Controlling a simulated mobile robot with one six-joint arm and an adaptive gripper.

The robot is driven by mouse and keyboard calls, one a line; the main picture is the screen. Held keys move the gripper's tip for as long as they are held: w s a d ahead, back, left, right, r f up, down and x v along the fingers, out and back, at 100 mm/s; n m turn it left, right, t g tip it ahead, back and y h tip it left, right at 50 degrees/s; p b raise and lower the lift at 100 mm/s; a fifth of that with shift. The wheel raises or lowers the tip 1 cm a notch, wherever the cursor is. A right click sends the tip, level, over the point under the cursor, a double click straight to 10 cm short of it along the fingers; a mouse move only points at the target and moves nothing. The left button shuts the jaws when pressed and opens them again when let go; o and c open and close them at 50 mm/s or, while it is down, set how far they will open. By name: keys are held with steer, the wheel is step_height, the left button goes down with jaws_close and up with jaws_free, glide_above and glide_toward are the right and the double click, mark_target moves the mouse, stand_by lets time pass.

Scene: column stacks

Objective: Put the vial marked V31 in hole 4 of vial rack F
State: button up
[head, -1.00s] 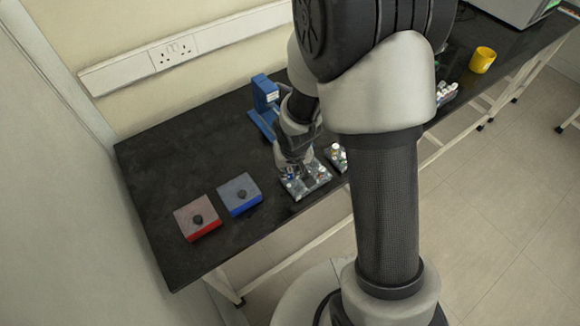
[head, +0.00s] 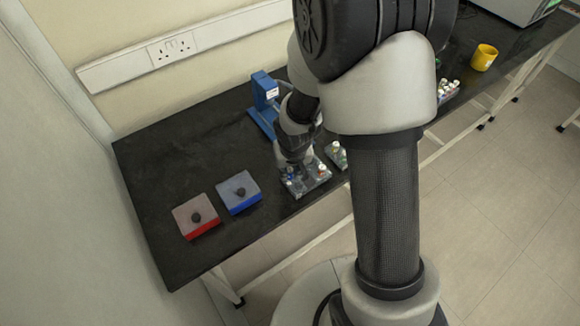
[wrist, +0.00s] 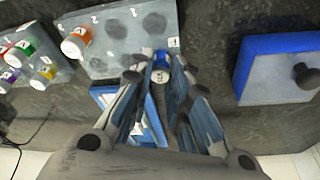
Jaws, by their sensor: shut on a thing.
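My gripper (wrist: 160,88) is shut on a vial (wrist: 160,76) with a pale, marked top and a blue rim. The mark is too small to read surely. In the wrist view it is beside the near edge of a grey vial rack (wrist: 113,42) with numbered dark holes. An orange-capped vial (wrist: 76,42) stands at that rack's left end. In the head view my gripper (head: 291,163) is over the left part of the rack (head: 311,182). The rack's letter is not readable, and whether the held vial touches the rack cannot be told.
Another rack (wrist: 58,78) with several coloured caps stands to the left in the wrist view. A blue box with a black knob (wrist: 283,70) lies to the right. A red box (head: 197,217), a blue stand (head: 264,95) and a yellow mug (head: 483,57) are on the black bench.

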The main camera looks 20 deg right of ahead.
steer(key=o, duration=0.9)
steer(key=shift+o, duration=0.3)
steer(key=o, duration=0.3)
steer(key=shift+f, duration=0.1)
steer(key=shift+r+p, duration=2.65)
steer(key=shift+r, duration=0.4)
steer(key=shift+r, duration=0.1)
